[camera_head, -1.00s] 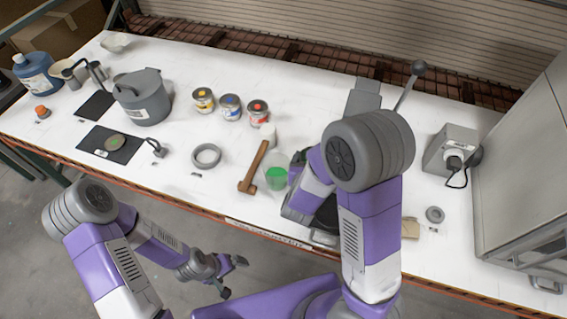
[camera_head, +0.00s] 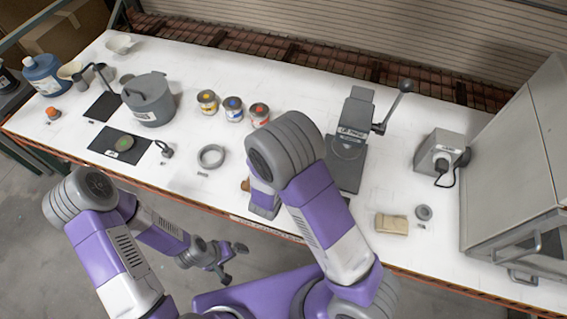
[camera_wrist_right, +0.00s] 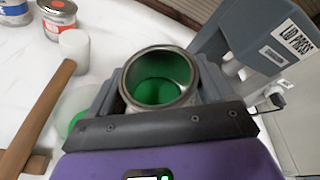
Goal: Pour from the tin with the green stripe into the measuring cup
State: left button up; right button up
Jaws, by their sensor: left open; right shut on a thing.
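My right gripper (camera_wrist_right: 160,92) is shut on an open tin (camera_wrist_right: 160,68) with green paint inside, seen from above in the right wrist view. Its stripe is not visible there. A translucent cup (camera_wrist_right: 80,103), seemingly the measuring cup, stands beside the tin on the left, with green low in it. The gripper partly hides this cup. In the head view my right arm hides the right gripper, the tin and the cup. My left gripper (camera_head: 228,262) is open and empty, off the front edge of the table.
The lid press (camera_head: 350,140) stands right of my right arm. Yellow (camera_head: 207,101), blue (camera_head: 233,108) and red (camera_head: 259,114) tins stand behind. A grey ring (camera_head: 211,156) lies left.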

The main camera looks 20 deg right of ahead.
jog(key=shift+w+a+f, duration=0.1)
jog(key=shift+w+a, duration=0.05)
jog(key=shift+a, duration=0.05)
jog(key=shift+f+n, duration=0.1)
jog(key=shift+n, duration=0.2)
jog(key=shift+h, duration=0.3)
jog(key=shift+w+a+f, duration=0.1)
jog(key=shift+a, duration=0.05)
dwell(0.5)
jog(key=shift+f+n, duration=0.1)
jog(key=shift+n, duration=0.2)
